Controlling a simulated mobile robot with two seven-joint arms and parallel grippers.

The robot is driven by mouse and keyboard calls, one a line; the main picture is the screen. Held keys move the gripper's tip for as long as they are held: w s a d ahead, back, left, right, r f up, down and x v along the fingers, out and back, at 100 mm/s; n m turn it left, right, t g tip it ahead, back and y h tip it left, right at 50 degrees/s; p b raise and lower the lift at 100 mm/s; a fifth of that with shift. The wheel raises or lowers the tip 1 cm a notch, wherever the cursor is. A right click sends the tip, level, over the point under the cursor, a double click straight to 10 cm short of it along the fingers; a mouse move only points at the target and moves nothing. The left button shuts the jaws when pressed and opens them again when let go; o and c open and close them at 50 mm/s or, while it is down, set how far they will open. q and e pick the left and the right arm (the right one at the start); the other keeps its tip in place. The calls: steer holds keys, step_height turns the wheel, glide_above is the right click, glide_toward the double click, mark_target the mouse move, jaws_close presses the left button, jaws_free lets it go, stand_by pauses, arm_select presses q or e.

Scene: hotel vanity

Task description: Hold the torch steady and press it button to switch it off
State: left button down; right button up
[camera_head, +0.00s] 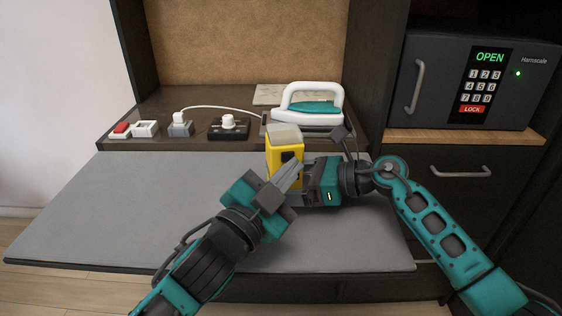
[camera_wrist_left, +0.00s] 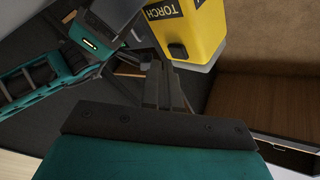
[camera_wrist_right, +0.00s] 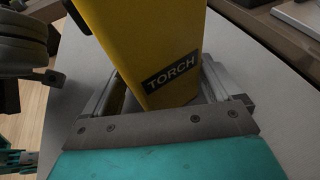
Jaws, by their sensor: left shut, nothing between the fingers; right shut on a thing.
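The torch (camera_head: 284,148) is a yellow block with a grey top, upright above the grey mat. My right gripper (camera_wrist_right: 160,88) is shut on it, one finger along each side, with the TORCH label (camera_wrist_right: 171,69) between them. The torch's black button (camera_wrist_left: 177,51) shows in the left wrist view. My left gripper (camera_wrist_left: 162,72) is shut and empty, its fingertips close to the button. It also shows in front of the torch in the head view (camera_head: 297,167). I cannot tell whether the fingertips touch the button, or whether the torch is lit.
The grey mat (camera_head: 110,205) is mostly clear on the left. A safe (camera_head: 440,75) stands at the right.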

arm_select(q)
steer(key=s+d, duration=0.1)
steer(key=s, duration=0.5)
steer(key=shift+d, duration=0.1)
stand_by(0.3)
arm_select(e)
steer(key=o, duration=0.5)
steer(key=shift+d, duration=0.1)
